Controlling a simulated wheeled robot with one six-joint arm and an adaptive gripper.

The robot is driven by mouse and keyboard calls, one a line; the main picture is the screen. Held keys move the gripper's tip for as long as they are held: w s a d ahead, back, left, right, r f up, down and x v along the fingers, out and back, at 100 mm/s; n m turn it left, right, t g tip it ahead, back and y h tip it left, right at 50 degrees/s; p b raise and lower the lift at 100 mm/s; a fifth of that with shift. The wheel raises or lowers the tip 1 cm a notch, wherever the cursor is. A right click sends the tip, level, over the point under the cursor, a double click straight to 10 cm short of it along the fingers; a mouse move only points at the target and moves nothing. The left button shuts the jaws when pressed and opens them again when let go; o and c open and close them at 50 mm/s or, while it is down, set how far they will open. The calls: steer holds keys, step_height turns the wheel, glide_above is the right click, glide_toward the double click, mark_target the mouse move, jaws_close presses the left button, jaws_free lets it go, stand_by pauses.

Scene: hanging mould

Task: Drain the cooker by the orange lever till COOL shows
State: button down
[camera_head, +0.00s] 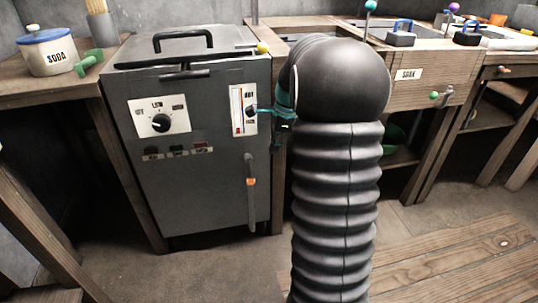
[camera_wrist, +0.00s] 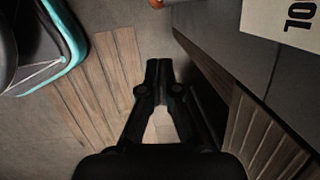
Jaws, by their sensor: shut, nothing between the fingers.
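The cooker (camera_head: 190,205) is a dark grey box with a closed lid and black top handle. Its lever (camera_head: 250,205) hangs upright on the front at right, a grey bar with an orange band (camera_head: 250,182). A small orange piece (camera_wrist: 157,3) shows at the top edge of the wrist view. The white gauge (camera_head: 237,110) reads HOT at its top; its lower lettering is too small to read. Small indicator labels (camera_head: 177,150) sit below the dial, unreadable. My gripper (camera_wrist: 158,72) is shut and empty, beside the cooker's front and apart from the lever; my arm hides most of it in the head view.
A dial (camera_head: 160,122) sits on the cooker's front. A SODA jar (camera_head: 47,52) and green scoop (camera_head: 88,62) stand on the left bench. A SOAK sink bench (camera_head: 430,85) is at right. A wooden slatted mat (camera_head: 450,265) lies on the floor.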

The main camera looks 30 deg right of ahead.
mark_target(250, 170)
steer(key=w+a+f+b, duration=0.1)
steer(key=a+f, duration=0.3)
steer(key=f, duration=0.6)
steer(key=shift+w+a+f, duration=0.3)
steer(key=shift+w, duration=0.4)
steer(key=shift+d, duration=0.1)
